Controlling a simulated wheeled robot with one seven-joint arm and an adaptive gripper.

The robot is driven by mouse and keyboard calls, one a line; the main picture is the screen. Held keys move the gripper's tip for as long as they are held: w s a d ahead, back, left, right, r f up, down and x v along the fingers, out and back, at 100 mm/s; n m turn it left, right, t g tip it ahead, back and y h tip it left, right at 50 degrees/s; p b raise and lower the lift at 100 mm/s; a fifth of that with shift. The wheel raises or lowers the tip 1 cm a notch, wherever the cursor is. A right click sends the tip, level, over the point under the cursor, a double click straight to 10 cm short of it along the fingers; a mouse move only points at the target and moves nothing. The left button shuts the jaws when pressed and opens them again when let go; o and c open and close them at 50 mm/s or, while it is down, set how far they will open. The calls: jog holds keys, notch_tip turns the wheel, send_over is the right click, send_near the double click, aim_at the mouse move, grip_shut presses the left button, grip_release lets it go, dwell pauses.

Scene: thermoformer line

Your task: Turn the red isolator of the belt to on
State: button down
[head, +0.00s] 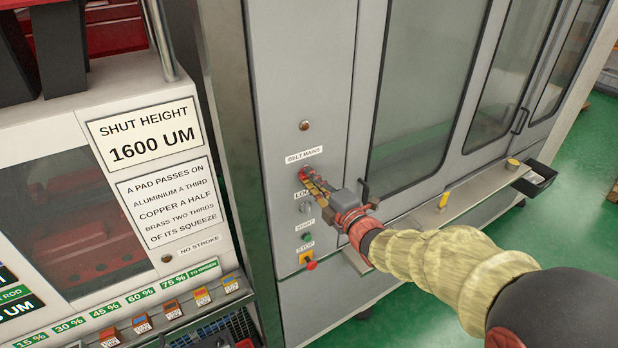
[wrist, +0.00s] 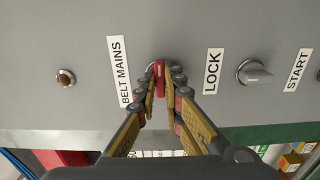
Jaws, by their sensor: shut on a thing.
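The red isolator (wrist: 159,70) is a small red handle on the grey cabinet face, beside the label "BELT MAINS" (wrist: 119,70). In the wrist view my gripper (wrist: 160,85) has its two yellow-and-black fingers on either side of the red handle, shut on it. In the head view my gripper (head: 309,180) reaches to the panel just below the "BELT MAINS" label, and its fingers partly cover the red isolator (head: 305,172). The handle's on or off marks cannot be read.
Near the isolator are a grey LOCK knob (wrist: 254,73), a green START button (head: 307,237) and a red STOP button (head: 311,265). A narrow ledge (head: 425,218) with a yellow item juts out at right. A press with signs (head: 146,130) stands at left.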

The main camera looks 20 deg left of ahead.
jog(key=shift+f+n+b, duration=0.2)
jog(key=shift+n+b, duration=0.3)
jog(key=shift+b, duration=0.8)
jog(key=shift+n+b, duration=0.9)
jog(key=shift+b, duration=1.15)
jog(key=shift+f+n+b, duration=0.1)
jog(key=shift+n+b, duration=0.2)
jog(key=shift+b, duration=0.5)
jog(key=shift+n+b, duration=2)
jog(key=shift+b, duration=2.45)
jog(key=shift+n+b, duration=0.5)
jog(key=shift+b, duration=0.25)
jog(key=shift+n+b, duration=1.1)
jog(key=shift+b, duration=1)
jog(key=shift+n+b, duration=0.3)
